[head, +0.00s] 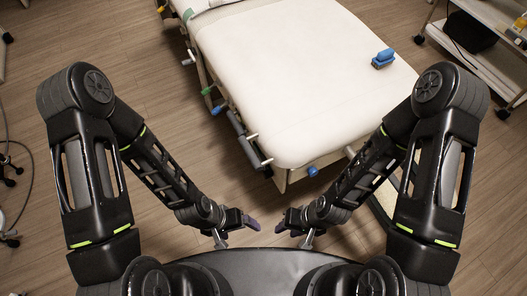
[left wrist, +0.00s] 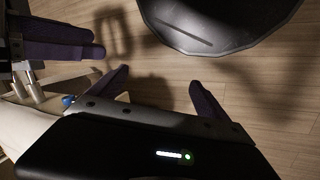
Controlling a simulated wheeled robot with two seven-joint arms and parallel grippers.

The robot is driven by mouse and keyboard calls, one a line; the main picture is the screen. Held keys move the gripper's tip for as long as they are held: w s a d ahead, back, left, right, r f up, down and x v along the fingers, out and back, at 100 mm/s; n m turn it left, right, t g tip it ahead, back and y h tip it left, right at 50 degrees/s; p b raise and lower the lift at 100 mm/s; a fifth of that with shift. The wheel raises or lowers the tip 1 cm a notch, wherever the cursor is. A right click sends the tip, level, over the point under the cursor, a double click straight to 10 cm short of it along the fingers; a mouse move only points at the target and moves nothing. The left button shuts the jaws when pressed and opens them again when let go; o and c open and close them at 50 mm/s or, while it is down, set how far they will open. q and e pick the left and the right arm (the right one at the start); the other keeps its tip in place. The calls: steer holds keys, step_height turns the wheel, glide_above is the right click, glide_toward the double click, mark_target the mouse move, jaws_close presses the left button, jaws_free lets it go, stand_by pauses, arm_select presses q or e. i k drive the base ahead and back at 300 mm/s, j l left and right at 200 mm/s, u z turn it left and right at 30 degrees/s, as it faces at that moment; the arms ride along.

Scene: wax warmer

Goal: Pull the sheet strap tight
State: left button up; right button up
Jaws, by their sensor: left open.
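A bed with a white fitted sheet (head: 305,85) stands ahead of me in the head view. I cannot make out for sure which part is the sheet strap. A blue knob-like piece (head: 312,171) is at the bed's near end, below the sheet's edge. My left gripper (head: 252,222) is in front of the bed's near end and below its top in the picture. In the left wrist view its two dark purple fingers (left wrist: 160,90) are apart with only floor between them. My right gripper (head: 282,224) is close by on the right, its opening unclear.
A blue object (head: 383,59) rests on the sheet at the right. Green (head: 207,90) and blue (head: 217,109) handles and a grey side rail (head: 238,130) stick out along the bed's left side. A shelf cart (head: 480,50) stands at right.

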mark_target(268, 173)
steer(key=i+j+z, duration=0.15)
steer(key=z, duration=0.25)
steer(key=i+j+z, duration=0.35)
steer(key=k+l, duration=0.1)
steer(key=l, duration=0.05)
